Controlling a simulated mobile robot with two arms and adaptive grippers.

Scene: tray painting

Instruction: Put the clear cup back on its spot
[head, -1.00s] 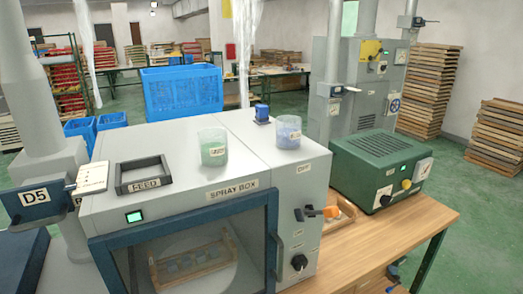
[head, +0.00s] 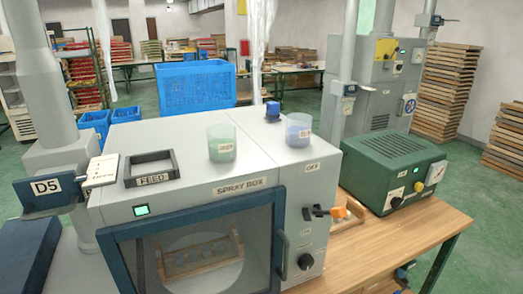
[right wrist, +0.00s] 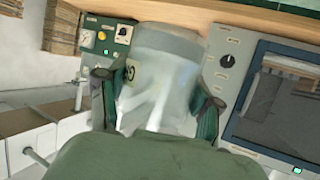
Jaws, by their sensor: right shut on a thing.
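In the right wrist view my right gripper (right wrist: 157,92) is shut around a clear cup (right wrist: 160,70). The cup is see-through and whitish, with a greyish band at its far end and a dark mark on its left side. One finger lies on each side of it. The cup in my grip does not show in the head view. Neither gripper shows in the head view. I cannot tell which place is the cup's spot.
A green-filled cup (head: 221,148) and a blue-filled cup (head: 298,132) stand on the spray box (head: 180,199). A green machine (head: 392,168) stands on the wooden table (head: 395,240), whose front right is clear.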

